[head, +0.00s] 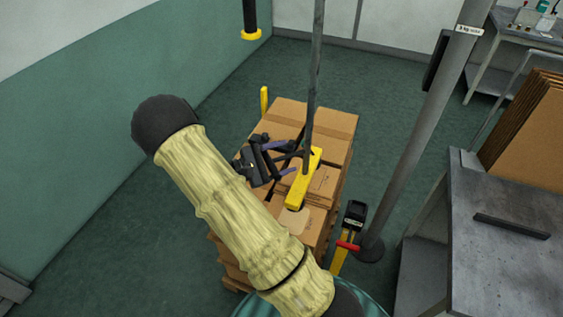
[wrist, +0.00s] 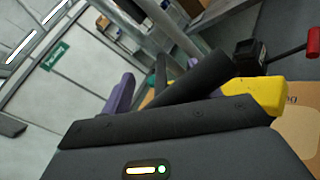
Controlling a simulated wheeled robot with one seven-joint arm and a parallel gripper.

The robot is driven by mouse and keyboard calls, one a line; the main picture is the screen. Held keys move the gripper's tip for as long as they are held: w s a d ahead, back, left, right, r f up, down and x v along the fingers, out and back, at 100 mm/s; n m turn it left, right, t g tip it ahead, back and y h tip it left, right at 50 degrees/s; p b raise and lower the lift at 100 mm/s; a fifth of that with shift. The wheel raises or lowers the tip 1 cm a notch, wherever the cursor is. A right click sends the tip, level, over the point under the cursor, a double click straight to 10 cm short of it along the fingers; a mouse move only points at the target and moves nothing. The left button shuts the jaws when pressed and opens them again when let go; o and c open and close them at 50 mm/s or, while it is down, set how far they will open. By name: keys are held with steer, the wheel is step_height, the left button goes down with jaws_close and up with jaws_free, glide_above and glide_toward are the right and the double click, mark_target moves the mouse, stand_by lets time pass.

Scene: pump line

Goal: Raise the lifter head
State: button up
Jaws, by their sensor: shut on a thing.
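The lifter head is a yellow bar (head: 304,180) over the stacked cartons, with a grey hose or tube (head: 315,75) rising from it. I cannot tell whether it touches the carton below. My gripper (head: 284,158) is at its left side, shut on its dark handle. In the wrist view the black handle (wrist: 190,84) runs diagonally by a purple finger (wrist: 118,95), with the yellow bar (wrist: 262,94) to the right. The far finger is mostly hidden.
Cartons (head: 340,122) are stacked on a pallet beneath. A red-handled yellow device (head: 345,245) stands at the right, beside a grey column (head: 410,150). A grey bench (head: 510,240) is further right. Floor on the left is clear.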

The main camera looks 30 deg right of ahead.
step_height(320, 180, up, 24)
steer(key=p, duration=1.4)
steer(key=o, duration=1.2)
steer(key=shift+o, duration=0.2)
steer(key=w+a+b, duration=0.2)
steer(key=a+b, duration=0.2)
steer(key=a, duration=1.3)
steer(key=shift+a+b, duration=0.2)
steer(key=shift+b, duration=0.15)
steer(key=shift+w, duration=0.1)
